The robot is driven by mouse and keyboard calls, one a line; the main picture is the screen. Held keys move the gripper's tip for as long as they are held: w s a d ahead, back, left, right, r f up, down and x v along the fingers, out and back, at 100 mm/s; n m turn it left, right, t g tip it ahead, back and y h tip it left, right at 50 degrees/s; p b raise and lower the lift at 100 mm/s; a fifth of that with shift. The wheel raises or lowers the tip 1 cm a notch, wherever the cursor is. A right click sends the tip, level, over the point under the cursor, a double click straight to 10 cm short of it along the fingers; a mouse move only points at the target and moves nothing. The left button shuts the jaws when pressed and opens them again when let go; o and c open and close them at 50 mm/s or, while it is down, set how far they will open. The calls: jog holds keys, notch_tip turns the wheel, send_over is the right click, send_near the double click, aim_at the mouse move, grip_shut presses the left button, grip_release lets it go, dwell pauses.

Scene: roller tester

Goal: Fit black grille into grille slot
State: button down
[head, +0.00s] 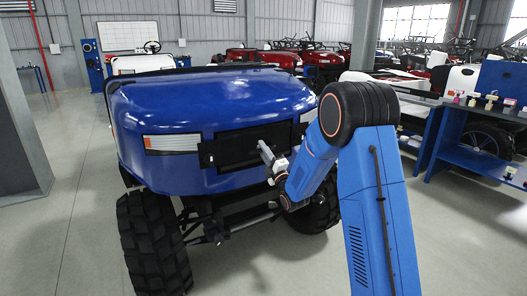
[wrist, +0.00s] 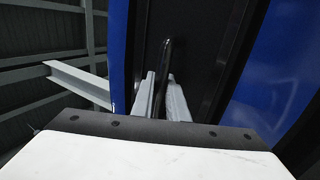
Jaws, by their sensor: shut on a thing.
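The black grille (head: 238,148) is a flat dark panel at the front of the blue vehicle, between its two headlights. It fills most of the wrist view (wrist: 196,45) ahead of the fingers. My gripper (head: 264,151) is at the panel's right part. In the wrist view my two grey fingers (wrist: 162,98) are shut on a thin dark curved handle on the grille. The grille slot (head: 206,155) shows as a dark area around the panel in the blue front. I cannot tell whether the grille is seated in it or just in front of it.
The blue hood (head: 210,98) rises above the panel, with a left headlight (head: 172,143) beside it. A big front tyre (head: 153,242) and axle bars stand below. A blue workbench (head: 470,155) is at right. Grey floor is open at left.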

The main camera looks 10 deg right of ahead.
jog(key=shift+w+a, duration=0.2)
jog(key=shift+w, duration=0.35)
jog(key=shift+w+a, duration=0.15)
jog(key=shift+w, duration=0.35)
jog(key=c, duration=1.7)
grip_release()
jog(key=shift+o, duration=0.2)
jog(key=shift+f, duration=0.1)
jog(key=v, duration=1.7)
jog(key=s+d+r+m+g+h, duration=0.25)
jog(key=s+m+g+h, duration=0.2)
jog(key=s+m, duration=0.3)
jog(key=s+d+r+m+g+h, duration=0.2)
jog(key=s+r+m+g+h, duration=0.1)
jog(key=s+m+g, duration=0.4)
jog(key=s+f+m+g, duration=0.1)
jog(key=s+m+g, duration=0.1)
jog(key=s, duration=1.3)
jog(key=s+a+f+m+g, duration=0.1)
jog(key=s+m+g, duration=0.2)
jog(key=s, duration=1.3)
jog(key=shift+f+m, duration=0.35)
jog(key=shift+m, duration=0.7)
